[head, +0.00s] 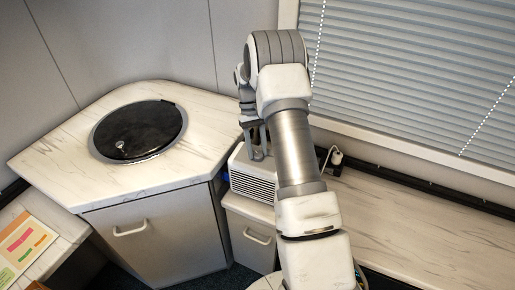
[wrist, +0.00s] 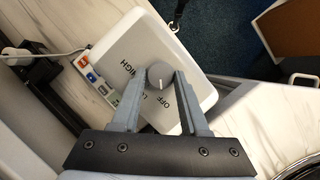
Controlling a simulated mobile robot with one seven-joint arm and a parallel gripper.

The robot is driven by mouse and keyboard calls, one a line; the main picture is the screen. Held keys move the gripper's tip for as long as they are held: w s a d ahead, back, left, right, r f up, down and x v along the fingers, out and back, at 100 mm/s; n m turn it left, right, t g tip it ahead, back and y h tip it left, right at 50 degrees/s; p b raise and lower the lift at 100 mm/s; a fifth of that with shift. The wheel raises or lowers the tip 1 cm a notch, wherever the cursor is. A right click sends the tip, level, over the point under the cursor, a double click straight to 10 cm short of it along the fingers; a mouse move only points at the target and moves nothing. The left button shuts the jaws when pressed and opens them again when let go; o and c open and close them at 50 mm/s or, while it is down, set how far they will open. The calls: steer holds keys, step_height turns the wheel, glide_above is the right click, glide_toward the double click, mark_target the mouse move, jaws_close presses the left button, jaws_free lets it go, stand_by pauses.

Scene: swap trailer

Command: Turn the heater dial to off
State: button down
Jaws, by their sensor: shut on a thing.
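The white heater (head: 252,178), a box with a slatted front, stands on a low marble-look surface beside the corner counter. Its white top (wrist: 135,50) fills the middle of the wrist view, with HIGH and OFF printed on it and another label partly hidden by a finger. The round grey dial (wrist: 160,71) sits on this top, between my fingertips. My gripper (wrist: 159,80) is shut on the dial. I cannot tell for sure which label the dial points at. In the head view my gripper (head: 257,145) reaches down onto the heater top, and the dial is hidden.
A corner counter (head: 70,160) with a round black lid (head: 138,128) is left of the heater. A window with blinds (head: 420,70) is behind. The right bench (head: 430,220) is clear.

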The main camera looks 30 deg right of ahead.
steer(key=shift+w+n, duration=0.1)
steer(key=shift+n, duration=0.3)
steer(key=shift+c, duration=2)
jaws_free()
steer(key=p+v, duration=0.1)
steer(key=v, duration=1.6)
steer(key=shift+a+r, duration=0.2)
steer(key=shift+r, duration=0.1)
